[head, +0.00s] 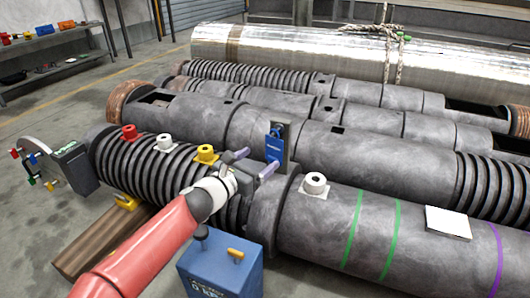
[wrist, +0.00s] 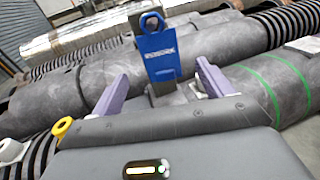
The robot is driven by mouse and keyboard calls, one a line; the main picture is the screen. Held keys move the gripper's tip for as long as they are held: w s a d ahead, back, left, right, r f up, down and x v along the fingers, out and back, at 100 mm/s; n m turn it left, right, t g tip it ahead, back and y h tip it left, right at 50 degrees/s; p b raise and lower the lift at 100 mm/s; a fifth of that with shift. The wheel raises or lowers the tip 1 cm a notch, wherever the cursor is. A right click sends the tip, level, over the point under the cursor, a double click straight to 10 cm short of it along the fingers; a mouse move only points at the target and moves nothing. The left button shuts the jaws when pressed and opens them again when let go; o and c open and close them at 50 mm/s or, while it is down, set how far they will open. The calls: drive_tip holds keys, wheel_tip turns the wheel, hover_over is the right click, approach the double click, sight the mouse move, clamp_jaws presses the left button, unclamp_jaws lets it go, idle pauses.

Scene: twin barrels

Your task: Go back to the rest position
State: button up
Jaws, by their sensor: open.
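My gripper (head: 252,163) is open, with its two purple fingers apart and nothing seen between them in the head view. It is above the ribbed part of the front barrel (head: 330,222). A blue tag-like block (head: 274,146) on a grey upright plate stands just beyond the fingers. In the wrist view my gripper (wrist: 160,82) points toward this blue block (wrist: 158,55), which shows between the fingers, apart from both. My red and white arm reaches in from the lower left of the head view.
Red (head: 129,133), white (head: 165,142) and yellow (head: 207,154) knobs stand on the ribbed barrel, and another white knob (head: 315,184) stands to the right. A blue box (head: 222,265) is close below my arm. More barrels lie behind.

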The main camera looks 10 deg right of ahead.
drive_tip(key=s+d+f+m+g+y, duration=0.3)
drive_tip(key=s+d+f+m+g, duration=0.2)
drive_tip(key=s+f+m, duration=0.15)
drive_tip(key=s+d+f+m+g+y, duration=0.4)
drive_tip(key=s+d+f+m+g, duration=0.15)
drive_tip(key=f, duration=0.25)
drive_tip(key=s+a+r+m+t+y, duration=0.3)
drive_tip(key=s+a+r+m, duration=0.1)
drive_tip(key=s+r+m, duration=0.4)
drive_tip(key=s+a+r+m+t+y, duration=0.25)
drive_tip(key=s+r+m, duration=0.35)
drive_tip(key=s+r, duration=0.3)
wheel_tip(320, 180, up, 9)
drive_tip(key=w+y+p, duration=0.1)
drive_tip(key=p, duration=0.7)
drive_tip(key=shift+w+a+f+p, duration=0.15)
drive_tip(key=shift+w+a+p, duration=0.1)
drive_tip(key=shift+p, duration=0.05)
